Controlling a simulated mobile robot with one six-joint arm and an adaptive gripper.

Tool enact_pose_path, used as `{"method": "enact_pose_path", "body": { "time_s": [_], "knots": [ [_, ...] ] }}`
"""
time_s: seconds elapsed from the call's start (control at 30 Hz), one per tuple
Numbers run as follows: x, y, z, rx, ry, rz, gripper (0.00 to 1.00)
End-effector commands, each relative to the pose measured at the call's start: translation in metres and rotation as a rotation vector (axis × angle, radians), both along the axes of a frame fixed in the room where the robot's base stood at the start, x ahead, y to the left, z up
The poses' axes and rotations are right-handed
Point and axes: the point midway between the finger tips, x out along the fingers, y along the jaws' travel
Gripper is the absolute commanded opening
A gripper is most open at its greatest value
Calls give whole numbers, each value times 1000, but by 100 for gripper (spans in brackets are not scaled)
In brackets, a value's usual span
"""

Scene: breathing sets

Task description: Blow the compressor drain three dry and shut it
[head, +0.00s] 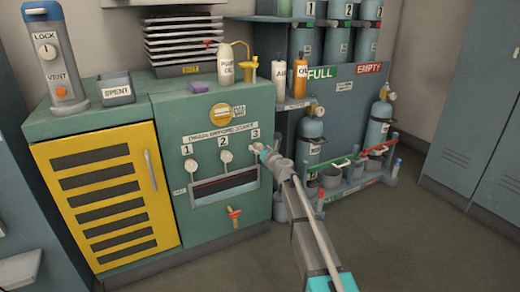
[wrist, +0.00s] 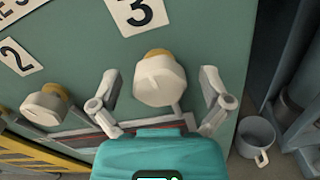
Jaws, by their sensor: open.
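The compressor (head: 165,115) is a green cabinet with a row of drain knobs under the label "DRAIN BEFORE START". Drain three is a white faceted knob (wrist: 160,80) on a yellow stem, below the "3" plate (wrist: 138,12) in the wrist view. My gripper (wrist: 159,78) is open, with one finger on each side of this knob; I cannot tell whether they touch it. In the head view my gripper (head: 260,150) is at drain three and hides much of it. The drain two knob (wrist: 45,105) is to the left, and the drain one knob (head: 190,165) is farther left.
A dark trough (head: 225,187) runs below the drains, with a red-handled valve (head: 234,214) under it. A yellow louvred door (head: 105,200) is at left. A cylinder rack (head: 340,180) stands to the right. Open floor lies in front.

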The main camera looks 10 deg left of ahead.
Motion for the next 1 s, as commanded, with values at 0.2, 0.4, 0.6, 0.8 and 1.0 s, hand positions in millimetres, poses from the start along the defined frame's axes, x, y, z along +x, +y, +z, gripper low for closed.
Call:
{"method": "enact_pose_path", "body": {
  "time_s": [0.2, 0.4, 0.6, 0.8, 1.0],
  "knots": [
    [1, 1, 0, 0, 0, 0, 98],
    [1, 1, 0, 0, 0, 0, 79],
    [1, 1, 0, 0, 0, 0, 42],
    [1, -3, 0, 0, 0, 0, 15],
    [1, -1, 0, -12, -8, -4, 15]
  ]
}}
